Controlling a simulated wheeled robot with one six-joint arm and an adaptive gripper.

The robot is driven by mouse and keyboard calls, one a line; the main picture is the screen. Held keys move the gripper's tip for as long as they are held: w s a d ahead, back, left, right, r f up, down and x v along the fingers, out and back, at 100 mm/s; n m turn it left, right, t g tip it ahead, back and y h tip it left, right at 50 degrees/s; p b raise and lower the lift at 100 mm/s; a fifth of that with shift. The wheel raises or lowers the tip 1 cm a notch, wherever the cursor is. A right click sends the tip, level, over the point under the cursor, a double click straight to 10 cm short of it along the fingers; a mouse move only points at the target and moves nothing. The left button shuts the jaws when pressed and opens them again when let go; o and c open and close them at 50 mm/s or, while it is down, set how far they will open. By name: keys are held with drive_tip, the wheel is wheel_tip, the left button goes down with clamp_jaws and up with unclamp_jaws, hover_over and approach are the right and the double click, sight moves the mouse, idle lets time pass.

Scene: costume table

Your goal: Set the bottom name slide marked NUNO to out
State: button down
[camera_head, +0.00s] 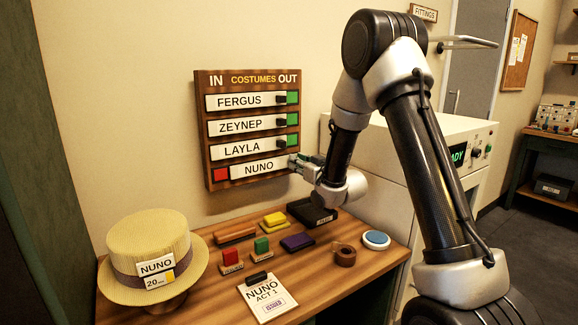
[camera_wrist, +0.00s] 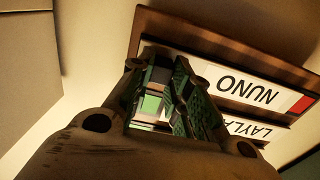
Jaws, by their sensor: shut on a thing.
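The name board (camera_head: 201,130) hangs on the wall, marked IN at left and OUT at right. Its bottom slide, NUNO (camera_head: 262,169), sits to the right, with a red patch (camera_head: 221,175) uncovered at its left end. The NUNO slide shows upside down in the wrist view (camera_wrist: 248,88), the red at its far right. My gripper (camera_head: 296,162) is at the slide's right end, its fingers shut on the slide's knob, which they mostly hide. The FERGUS (camera_head: 240,101), ZEYNEP (camera_head: 241,126) and LAYLA (camera_head: 242,149) slides sit to the left, green showing at right.
Below the board, the wooden table (camera_head: 215,294) holds a straw hat (camera_head: 148,240), stamps, ink pads, a tape roll (camera_head: 344,255) and a NUNO card (camera_head: 266,299). A white machine (camera_head: 458,140) stands right of the board, behind my arm.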

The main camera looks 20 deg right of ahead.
drive_tip(key=shift+d, duration=0.2)
drive_tip(key=c, duration=1.3)
unclamp_jaws()
drive_tip(key=shift+d, duration=0.1)
drive_tip(key=v, duration=0.7)
drive_tip(key=shift+s, duration=0.15)
drive_tip(key=shift+r, duration=0.1)
